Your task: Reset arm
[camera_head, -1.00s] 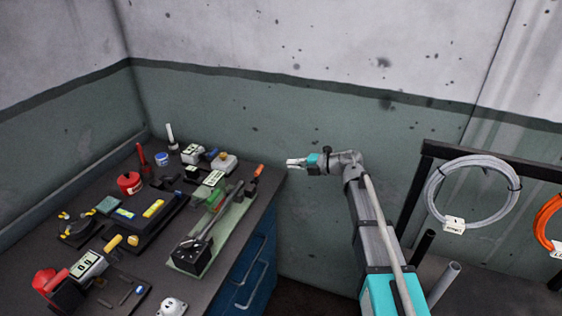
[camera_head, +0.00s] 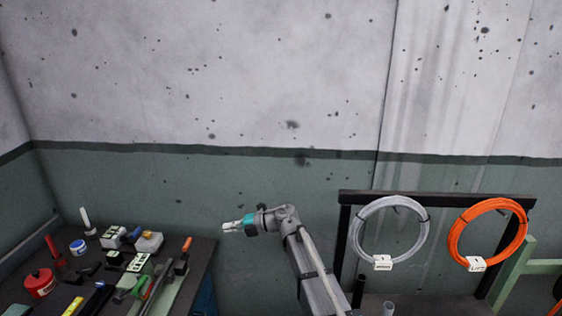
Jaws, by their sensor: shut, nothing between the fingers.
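My gripper (camera_head: 228,227) is shut and empty. It points left, at the end of my bent grey arm, in the lower middle of the view. It is in the air just right of the workbench's far right corner, in front of the green wall. It appears to touch nothing.
The dark workbench (camera_head: 208,250) at lower left holds several tools and devices, among them a red container (camera_head: 40,284). A black rack (camera_head: 345,228) on the right carries a grey cable coil (camera_head: 357,238) and an orange cable coil (camera_head: 455,238). The wall (camera_head: 270,175) stands behind my arm.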

